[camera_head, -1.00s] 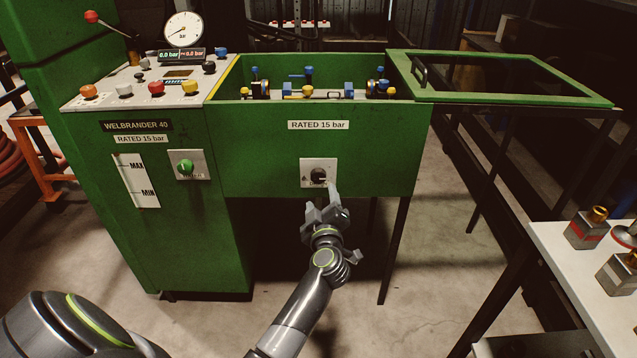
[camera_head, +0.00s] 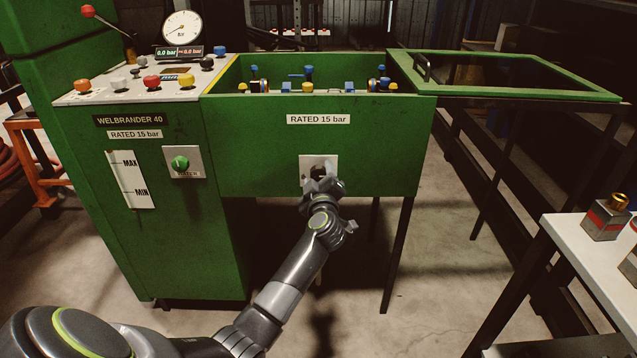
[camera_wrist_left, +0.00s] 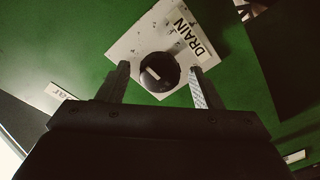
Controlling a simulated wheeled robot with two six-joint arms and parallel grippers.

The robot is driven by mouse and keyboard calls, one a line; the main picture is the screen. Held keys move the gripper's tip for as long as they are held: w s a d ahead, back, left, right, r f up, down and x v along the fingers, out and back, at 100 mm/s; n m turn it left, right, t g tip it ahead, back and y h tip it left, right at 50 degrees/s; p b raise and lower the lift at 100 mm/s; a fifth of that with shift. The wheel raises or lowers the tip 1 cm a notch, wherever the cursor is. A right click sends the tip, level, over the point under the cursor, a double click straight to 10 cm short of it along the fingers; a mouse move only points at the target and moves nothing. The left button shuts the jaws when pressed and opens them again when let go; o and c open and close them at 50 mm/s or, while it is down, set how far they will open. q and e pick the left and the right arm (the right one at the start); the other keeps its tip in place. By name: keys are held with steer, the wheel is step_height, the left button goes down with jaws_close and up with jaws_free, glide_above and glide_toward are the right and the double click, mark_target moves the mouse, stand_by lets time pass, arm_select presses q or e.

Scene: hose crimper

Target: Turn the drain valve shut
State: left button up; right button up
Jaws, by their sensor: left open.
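The drain valve is a black round knob on a pale square plate (camera_head: 306,164) on the green tank front. In the left wrist view the knob (camera_wrist_left: 160,72) shows a light bar on its face, and the plate reads "DRAIN" (camera_wrist_left: 190,38). My left gripper (camera_head: 322,178) is open in front of the plate and hides part of the knob in the head view. In the wrist view its two fingers (camera_wrist_left: 158,85) stand on either side of the knob. I cannot tell whether they touch it. My right gripper is not in view.
The green tank (camera_head: 240,130) stands open on dark legs, its lid (camera_head: 600,96) to the right. A green valve knob (camera_head: 180,163) is on the cabinet at left. A white table (camera_head: 570,250) with fittings stands at right. The floor between is clear.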

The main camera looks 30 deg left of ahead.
arm_select(q)
steer(key=shift+w+a, duration=0.15)
steer(key=shift+w, duration=0.05)
steer(key=shift+c, duration=0.3)
steer(key=c, duration=0.9)
